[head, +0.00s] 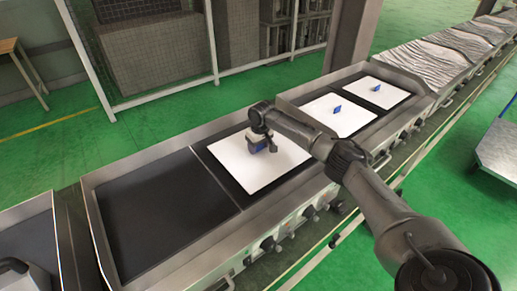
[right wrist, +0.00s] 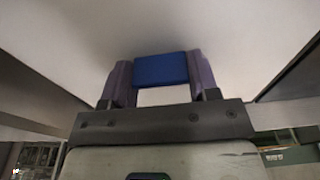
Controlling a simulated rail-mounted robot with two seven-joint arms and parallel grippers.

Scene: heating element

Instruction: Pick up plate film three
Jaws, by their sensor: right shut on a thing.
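My right gripper (head: 262,140) is shut on the blue handle of a white plate film (head: 245,175) on the near heating table. In the right wrist view the blue handle (right wrist: 161,70) sits between the two fingers, and the white film (right wrist: 230,30) fills the area behind it. I cannot tell whether the film lies on the dark surface or is slightly above it. Two more white films with upright blue handles, a middle one (head: 348,123) and a far one (head: 391,97), lie on the farther table. No number shows on any film. My left gripper is not in view.
An empty dark heating panel (head: 160,215) lies left of the held film. A metal rim with knobs (head: 268,244) runs along the front. A wire fence (head: 150,92) stands behind. Foil-covered benches (head: 440,65) continue at the far right, and a grey cart (head: 498,150) stands at the right edge.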

